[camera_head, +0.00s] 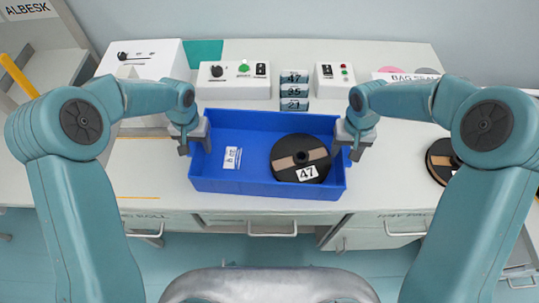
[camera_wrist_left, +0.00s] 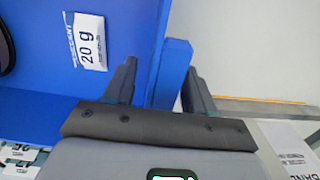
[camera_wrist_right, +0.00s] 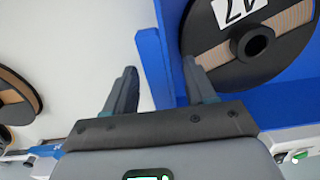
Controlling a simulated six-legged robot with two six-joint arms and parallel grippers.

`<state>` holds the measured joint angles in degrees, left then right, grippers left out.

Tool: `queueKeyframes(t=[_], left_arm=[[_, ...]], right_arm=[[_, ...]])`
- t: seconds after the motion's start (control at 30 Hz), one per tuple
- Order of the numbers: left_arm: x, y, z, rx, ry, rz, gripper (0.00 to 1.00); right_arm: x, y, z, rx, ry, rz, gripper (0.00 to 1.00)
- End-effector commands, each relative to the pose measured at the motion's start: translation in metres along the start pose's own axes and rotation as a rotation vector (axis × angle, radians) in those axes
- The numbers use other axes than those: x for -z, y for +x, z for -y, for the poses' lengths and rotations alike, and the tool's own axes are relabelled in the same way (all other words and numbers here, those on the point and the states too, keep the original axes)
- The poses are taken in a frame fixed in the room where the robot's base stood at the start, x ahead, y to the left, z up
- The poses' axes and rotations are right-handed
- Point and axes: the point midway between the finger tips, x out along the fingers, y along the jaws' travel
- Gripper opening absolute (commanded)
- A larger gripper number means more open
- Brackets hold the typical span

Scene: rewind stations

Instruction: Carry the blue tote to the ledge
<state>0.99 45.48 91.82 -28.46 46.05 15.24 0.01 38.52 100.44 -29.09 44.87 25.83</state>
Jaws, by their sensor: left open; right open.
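The blue tote (camera_head: 258,187) sits on the workbench in the head view, with a black reel (camera_head: 290,150) labelled 47 and a white desiccant packet (camera_head: 232,158) inside. My left gripper (camera_head: 196,148) is open at the tote's left end wall. In the left wrist view that wall (camera_wrist_left: 172,72) stands between the fingers (camera_wrist_left: 160,85) with gaps showing. My right gripper (camera_head: 352,150) is open at the right end wall. In the right wrist view that wall (camera_wrist_right: 153,65) is between the fingers (camera_wrist_right: 158,85), with a gap on at least one side. The reel's lower part is inside the tote.
White control boxes (camera_head: 233,80) and a stack of numbered labels (camera_head: 294,90) stand behind the tote. Another black reel (camera_head: 440,160) lies to the right, partly behind my right arm. Drawers with handles (camera_head: 272,228) line the bench front. A shelf (camera_head: 40,50) marked ALBESK is at upper left.

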Motion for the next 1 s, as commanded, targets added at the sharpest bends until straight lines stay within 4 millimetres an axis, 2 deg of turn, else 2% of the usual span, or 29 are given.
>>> queueKeyframes(t=[0.3, 0.33, 0.5, 0.83, 1.0], left_arm=[[0.0, 0.003, 0.0, 0.0, 0.0, -0.001, 0.55], [0.0, 0.003, 0.0, 0.0, 0.0, 0.0, 0.52], [0.0, 0.003, 0.0, 0.0, 0.0, 0.0, 0.0], [0.001, 0.001, 0.0, 0.0, -0.001, -0.002, 0.0], [0.001, -0.008, 0.0, 0.0, -0.001, -0.003, 0.0]], right_arm=[[0.0, 0.003, 0.0, 0.0, 0.0, 0.0, 0.55], [0.0, 0.003, 0.0, 0.0, 0.0, 0.0, 0.52], [0.0, 0.003, 0.0, 0.0, 0.0, 0.0, 0.0], [0.001, 0.001, 0.0, 0.0, 0.0, -0.002, 0.0], [0.001, -0.008, 0.0, 0.0, 0.0, -0.002, 0.0]])
